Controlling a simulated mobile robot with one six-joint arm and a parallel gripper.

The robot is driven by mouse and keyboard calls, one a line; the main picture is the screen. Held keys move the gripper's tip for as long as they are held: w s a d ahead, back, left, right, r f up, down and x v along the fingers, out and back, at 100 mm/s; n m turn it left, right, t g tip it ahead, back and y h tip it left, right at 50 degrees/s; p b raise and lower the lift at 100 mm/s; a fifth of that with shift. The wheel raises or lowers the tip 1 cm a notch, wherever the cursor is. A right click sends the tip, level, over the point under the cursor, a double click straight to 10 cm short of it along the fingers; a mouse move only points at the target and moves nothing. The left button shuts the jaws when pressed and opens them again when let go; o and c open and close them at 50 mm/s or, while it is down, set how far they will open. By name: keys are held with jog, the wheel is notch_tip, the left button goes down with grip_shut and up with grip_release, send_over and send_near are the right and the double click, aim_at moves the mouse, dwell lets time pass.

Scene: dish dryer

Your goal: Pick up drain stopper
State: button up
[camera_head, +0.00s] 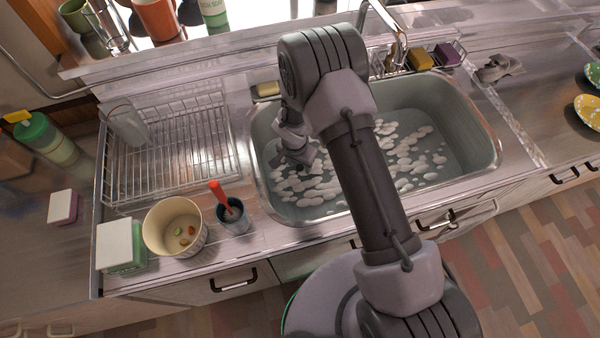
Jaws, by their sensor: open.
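I cannot make out the drain stopper in the head view. The steel sink (478,125) holds water with many white foam patches, which hide much of its bottom. My gripper (299,158) hangs over the left part of the sink, above the foam. It is small and dark in this view, with its jaws open and nothing seen between them. My arm crosses the middle of the sink and hides part of the basin behind it.
A wire dish rack (170,150) stands left of the sink. A cream tub (160,238) and a cup with a red-handled brush (232,216) stand at the front left. A tap (394,22) and a caddy with yellow (420,58) and purple sponges (447,53) are behind the sink.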

jog(key=shift+w+f, duration=0.15)
jog(key=shift+f, duration=0.55)
jog(key=shift+r, duration=0.15)
jog(key=shift+c, duration=0.2)
grip_shut()
